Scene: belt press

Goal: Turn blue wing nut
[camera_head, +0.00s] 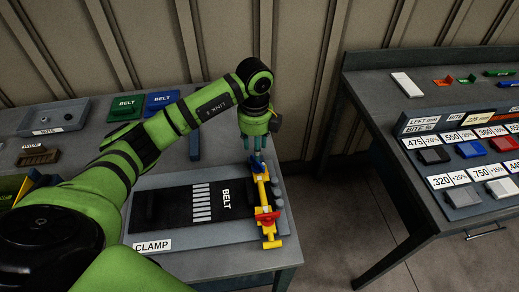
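The yellow clamp bar (263,192) lies along the right end of the grey belt press, labelled CLAMP (153,246). A red wing nut (267,217) sits near the bar's front end. My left gripper (256,151) points down over the bar's far end. A small blue part, likely the blue wing nut (258,165), shows just below its fingertips and is mostly hidden. I cannot tell whether the fingers touch it or are closed on it. A black belt with the word BELT (227,198) lies in the press. My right gripper is not in view.
My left arm crosses above the left table. Green (125,107) and blue (162,102) BELT blocks and a grey tray (52,118) stand at the back. A second table (381,107) with labelled bins stands at right, across a floor gap.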

